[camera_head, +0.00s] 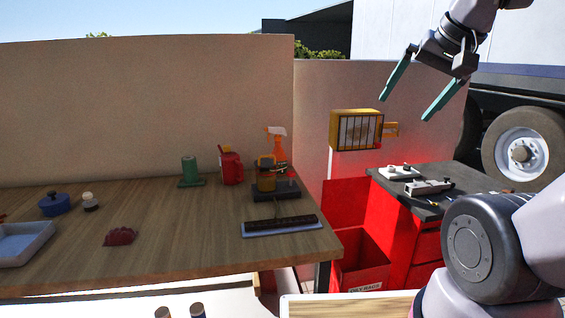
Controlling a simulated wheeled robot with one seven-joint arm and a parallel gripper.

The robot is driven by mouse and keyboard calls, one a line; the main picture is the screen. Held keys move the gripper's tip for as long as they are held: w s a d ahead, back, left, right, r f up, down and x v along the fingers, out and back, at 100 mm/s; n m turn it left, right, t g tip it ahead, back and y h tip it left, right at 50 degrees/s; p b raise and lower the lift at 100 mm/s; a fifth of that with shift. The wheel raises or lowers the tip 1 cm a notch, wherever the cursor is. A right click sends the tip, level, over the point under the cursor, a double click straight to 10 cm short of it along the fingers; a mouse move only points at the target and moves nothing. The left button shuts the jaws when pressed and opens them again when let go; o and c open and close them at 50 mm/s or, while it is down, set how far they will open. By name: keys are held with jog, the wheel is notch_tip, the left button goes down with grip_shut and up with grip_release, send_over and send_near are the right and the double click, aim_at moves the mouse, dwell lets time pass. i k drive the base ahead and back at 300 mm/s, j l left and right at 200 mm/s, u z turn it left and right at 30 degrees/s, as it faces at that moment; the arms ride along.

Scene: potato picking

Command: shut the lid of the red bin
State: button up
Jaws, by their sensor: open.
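The red bin (361,278) stands on the ground in the gap between the wooden table and the red cabinet. A white label is on its front, and its inside shows from above. A red panel (345,203), seemingly its lid, stands upright behind the opening, so the bin looks open. My gripper (403,108) is at the upper right, high above the bin and to its right. Its two teal fingers are spread, point down and left, and hold nothing. The bin's lower part is cut off by a board edge at the bottom.
The wooden table (170,235) at left holds a blue pot (55,204), a red jug (231,168), a spray bottle (277,145) and a dark tray (282,226). The red cabinet (391,230) with tools on top adjoins the bin. A yellow heater-like box (356,130) is behind.

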aim_at(344, 201)
jog(key=k+j, duration=0.1)
jog(key=k, duration=0.3)
jog(key=k+l, duration=0.15)
jog(key=k, duration=0.35)
jog(key=k+l+z, duration=0.15)
jog(key=k, duration=0.35)
jog(key=i+l+u, duration=0.1)
jog(key=i+l, duration=0.65)
jog(key=i+l+u, duration=0.15)
jog(key=i+l, duration=0.25)
jog(key=i+l+u, duration=0.1)
jog(key=i+l, duration=0.25)
jog(key=l, duration=0.2)
jog(key=i+l+u, duration=0.1)
jog(key=i+l, duration=0.25)
jog(key=l, duration=0.15)
jog(key=i+l, duration=0.3)
jog(key=l, duration=0.2)
jog(key=i+j, duration=0.3)
jog(key=j, duration=0.2)
jog(key=j+u, duration=0.05)
